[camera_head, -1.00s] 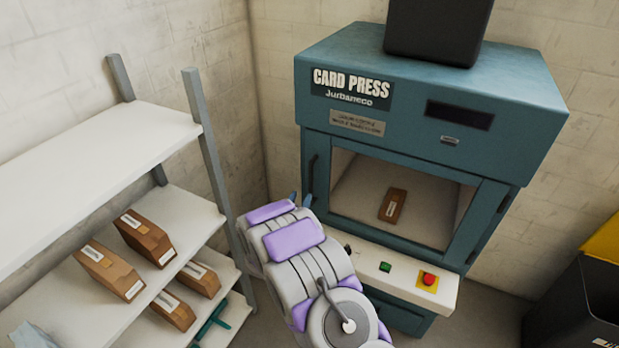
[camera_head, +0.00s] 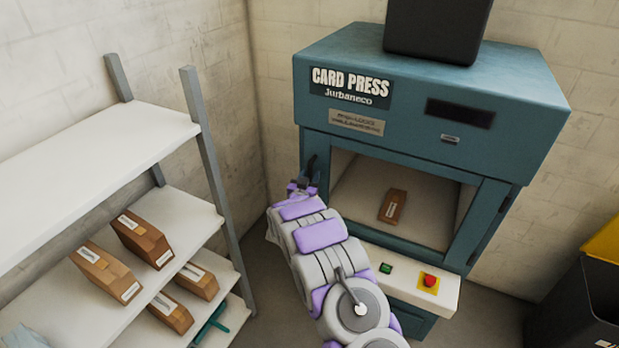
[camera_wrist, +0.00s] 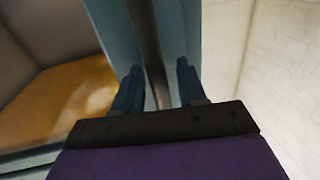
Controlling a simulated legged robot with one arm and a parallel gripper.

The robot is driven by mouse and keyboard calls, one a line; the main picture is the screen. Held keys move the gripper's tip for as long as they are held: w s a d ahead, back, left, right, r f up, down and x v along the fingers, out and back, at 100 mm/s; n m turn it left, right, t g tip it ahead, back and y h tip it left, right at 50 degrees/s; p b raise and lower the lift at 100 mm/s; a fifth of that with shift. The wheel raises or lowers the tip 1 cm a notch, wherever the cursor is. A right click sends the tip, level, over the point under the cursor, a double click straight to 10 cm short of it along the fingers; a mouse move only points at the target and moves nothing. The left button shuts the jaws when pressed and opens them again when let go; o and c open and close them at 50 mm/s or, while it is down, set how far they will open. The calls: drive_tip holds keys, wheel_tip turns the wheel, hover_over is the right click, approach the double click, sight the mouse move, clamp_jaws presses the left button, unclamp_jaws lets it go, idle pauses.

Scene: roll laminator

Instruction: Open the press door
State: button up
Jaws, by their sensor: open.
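The blue-green card press (camera_head: 340,65) stands against the back corner. Its door (camera_head: 488,215) is shut, with a large window showing a brown packet (camera_head: 392,206) inside. A dark vertical handle (camera_wrist: 150,45) runs along the door's left edge. My gripper (camera_head: 304,184) is at the handle in the head view, and partly hides it. In the wrist view my gripper (camera_wrist: 158,86) is open, with one blue finger on each side of the handle. I cannot tell whether either finger touches it.
A white shelf rack (camera_head: 95,165) with several brown packets stands at left. A ledge (camera_head: 445,292) below the door carries a green button (camera_head: 385,268) and a red button (camera_head: 430,281). A dark bin with a yellow lid (camera_head: 603,250) stands at right.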

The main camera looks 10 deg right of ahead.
clamp_jaws()
idle(0.3)
idle(0.3)
